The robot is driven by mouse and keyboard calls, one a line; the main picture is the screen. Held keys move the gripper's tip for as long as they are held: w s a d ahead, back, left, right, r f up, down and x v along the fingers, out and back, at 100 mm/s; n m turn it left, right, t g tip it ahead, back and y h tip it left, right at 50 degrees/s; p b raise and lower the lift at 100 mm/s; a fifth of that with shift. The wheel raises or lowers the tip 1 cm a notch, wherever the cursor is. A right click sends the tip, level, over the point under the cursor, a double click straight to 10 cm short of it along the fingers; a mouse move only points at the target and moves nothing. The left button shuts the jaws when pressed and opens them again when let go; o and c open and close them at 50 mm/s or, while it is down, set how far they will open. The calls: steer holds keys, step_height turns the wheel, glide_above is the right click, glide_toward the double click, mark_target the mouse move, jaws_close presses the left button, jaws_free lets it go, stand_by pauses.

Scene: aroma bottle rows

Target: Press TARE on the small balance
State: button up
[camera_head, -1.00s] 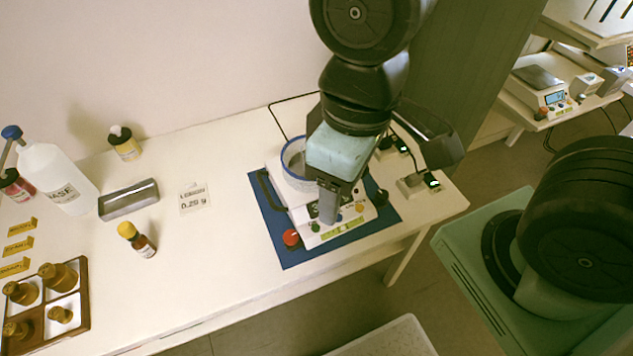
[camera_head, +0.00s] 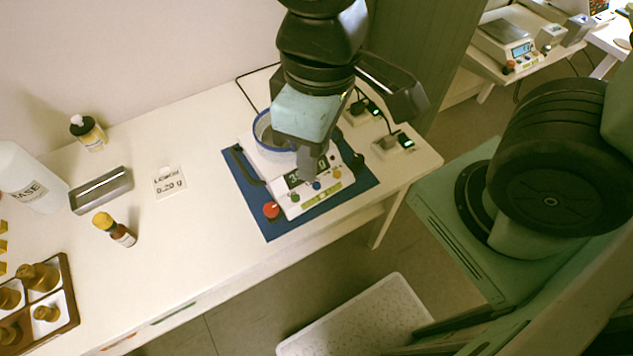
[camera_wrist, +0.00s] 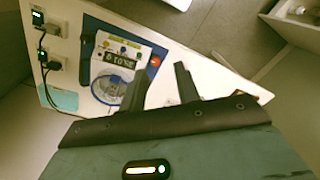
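The small balance (camera_head: 310,199) stands on a blue mat (camera_head: 358,187), with a dark display (camera_head: 291,181) and a row of coloured buttons on its white front panel. Its button labels are too small to read. A red knob (camera_head: 271,210) is at its left front corner. A blue-rimmed bowl (camera_head: 262,128) sits on the balance, partly behind my gripper. My gripper (camera_head: 309,176) hangs over the panel and hides part of the display; whether it touches is not clear. In the wrist view the gripper's two fingers (camera_wrist: 159,70) are apart and empty, with the balance panel (camera_wrist: 126,48) beyond them.
A wooden tray (camera_head: 64,309) holds brown stoppers or bottles. Powered plugs (camera_head: 395,143) lie right of the mat. Another balance (camera_head: 509,45) stands far right.

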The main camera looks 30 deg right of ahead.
jaws_close()
stand_by(1.4)
